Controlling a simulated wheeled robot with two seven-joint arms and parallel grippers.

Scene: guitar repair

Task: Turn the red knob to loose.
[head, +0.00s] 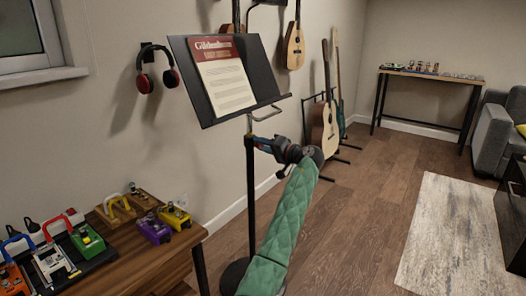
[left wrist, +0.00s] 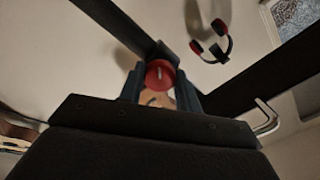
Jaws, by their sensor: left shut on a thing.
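A black music stand (head: 252,185) stands upright by the wall, its tilted desk (head: 262,84) holding a sheet with a red header (head: 222,75). My left gripper (head: 262,145) reaches the pole below the desk, its arm in a green quilted sleeve. In the left wrist view the round red knob (left wrist: 160,72), with a pale line on its face, sits between the two dark fingers of my left gripper (left wrist: 160,92). The gripper is shut on the knob. In the head view the knob is hidden behind the gripper. My right gripper is not in view.
A wooden table (head: 150,262) with several effect pedals is at the lower left. Headphones (head: 158,66) hang on the wall. Guitars (head: 326,125) stand behind the music stand. A rug (head: 460,235) and a grey sofa (head: 492,135) are at the right. The floor between is clear.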

